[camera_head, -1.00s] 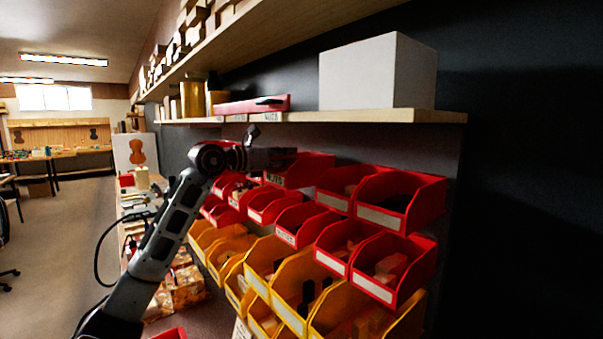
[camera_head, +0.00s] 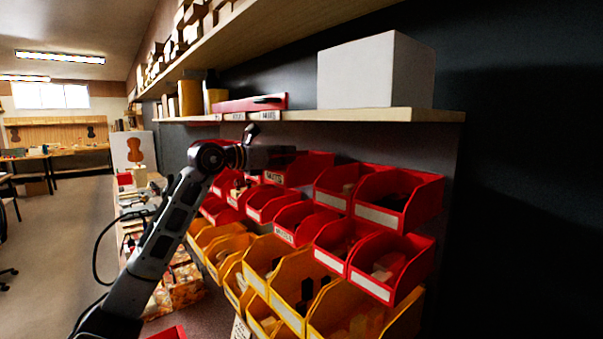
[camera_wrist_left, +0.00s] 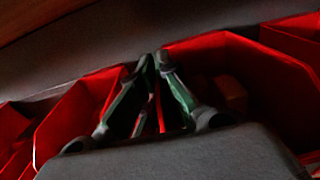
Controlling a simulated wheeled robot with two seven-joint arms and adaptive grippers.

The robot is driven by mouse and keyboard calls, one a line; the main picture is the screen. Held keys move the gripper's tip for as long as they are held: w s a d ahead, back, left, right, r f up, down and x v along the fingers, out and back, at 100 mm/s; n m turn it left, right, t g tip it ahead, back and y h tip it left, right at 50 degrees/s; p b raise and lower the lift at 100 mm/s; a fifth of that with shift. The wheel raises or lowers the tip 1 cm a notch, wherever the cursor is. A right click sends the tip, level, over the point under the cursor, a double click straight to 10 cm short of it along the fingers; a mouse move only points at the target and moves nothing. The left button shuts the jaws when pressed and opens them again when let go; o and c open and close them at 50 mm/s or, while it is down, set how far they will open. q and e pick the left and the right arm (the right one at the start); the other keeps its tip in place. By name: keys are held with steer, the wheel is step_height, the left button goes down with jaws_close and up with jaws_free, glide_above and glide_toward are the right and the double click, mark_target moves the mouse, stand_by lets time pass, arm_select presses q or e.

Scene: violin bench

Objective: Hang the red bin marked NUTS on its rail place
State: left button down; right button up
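The red bin with a white label (camera_head: 310,168), whose small lettering looks like NUTS, sits at the top row of the bin wall, below the shelf. In the head view my left gripper (camera_head: 291,156) reaches to this bin's upper edge from the left. In the left wrist view its two fingers (camera_wrist_left: 154,66) are drawn close together, with a thin red wall (camera_wrist_left: 152,112) between them. The fingers look shut on that wall. The bin's back and how it meets the rail are hidden. My right gripper is not in view.
Red bins (camera_head: 400,200) hang close at the right, with more red bins below. Yellow bins (camera_head: 292,312) fill the lower rows. A wooden shelf (camera_head: 400,115) carrying a white box (camera_head: 365,72) and a red case (camera_head: 250,103) runs just above my gripper.

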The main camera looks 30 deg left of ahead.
arm_select(q)
steer(key=shift+w+d, duration=0.1)
steer(key=shift+w, duration=0.25)
stand_by(0.7)
steer(key=shift+w+d+p, duration=0.15)
steer(key=shift+w+p, duration=0.15)
steer(key=shift+p, duration=0.15)
stand_by(0.5)
steer(key=shift+w+d, duration=0.15)
steer(key=shift+w, duration=0.2)
stand_by(0.8)
steer(key=shift+w+d+p, duration=0.1)
steer(key=shift+w+p, duration=0.2)
steer(key=shift+p, duration=0.15)
stand_by(0.4)
steer(key=shift+f+b, duration=0.35)
steer(key=shift+f, duration=0.1)
stand_by(0.7)
steer(key=shift+f+b, duration=0.4)
steer(key=shift+f, duration=0.05)
stand_by(0.6)
steer(key=c, duration=1.6)
jaws_free()
steer(key=shift+o, duration=0.2)
steer(key=shift+s, duration=0.2)
